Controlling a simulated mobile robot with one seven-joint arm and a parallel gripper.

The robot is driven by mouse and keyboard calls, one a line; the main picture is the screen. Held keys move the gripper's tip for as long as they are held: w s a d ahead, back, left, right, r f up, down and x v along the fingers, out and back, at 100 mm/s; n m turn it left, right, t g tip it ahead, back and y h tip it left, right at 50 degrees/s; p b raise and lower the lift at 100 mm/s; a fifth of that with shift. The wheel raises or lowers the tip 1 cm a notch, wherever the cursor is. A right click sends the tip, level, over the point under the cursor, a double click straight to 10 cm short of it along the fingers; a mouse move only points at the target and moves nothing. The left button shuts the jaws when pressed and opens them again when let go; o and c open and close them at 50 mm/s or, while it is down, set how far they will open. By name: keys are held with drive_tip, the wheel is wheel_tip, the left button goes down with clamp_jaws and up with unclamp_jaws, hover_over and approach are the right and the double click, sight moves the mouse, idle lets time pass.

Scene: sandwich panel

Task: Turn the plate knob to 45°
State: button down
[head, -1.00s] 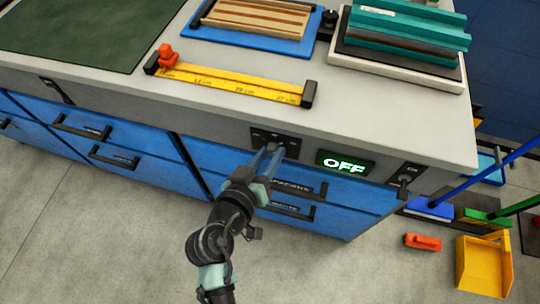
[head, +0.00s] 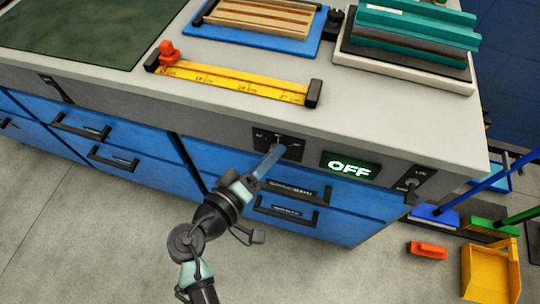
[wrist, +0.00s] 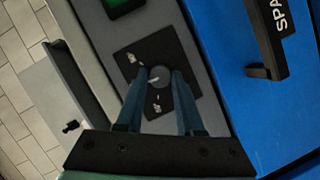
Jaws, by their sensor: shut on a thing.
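The plate knob is a small round grey knob (wrist: 158,77) on a black plate with white marks (wrist: 133,62). In the head view this black plate (head: 291,150) is on the front face of the bench, left of the lit OFF display, and the knob is mostly hidden by my fingers. My gripper (wrist: 158,80) has its two blue fingers on either side of the knob and is shut on it. It also shows in the head view (head: 275,152), reaching up to the plate from below. The white mark's exact angle is hard to read.
The OFF display (head: 349,167) and a switch (head: 411,184) are right of the plate. Drawer handles (head: 291,191) stick out just below my gripper. A yellow ruler fence (head: 235,82) lies on the bench top (head: 210,106). A yellow dustpan (head: 490,272) is on the floor at right.

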idle(0.4)
drive_tip(key=c, duration=0.5)
unclamp_jaws()
drive_tip(key=shift+c, duration=0.2)
drive_tip(key=v, duration=1.3)
drive_tip(key=shift+p, duration=0.4)
drive_tip(key=shift+w, duration=0.1)
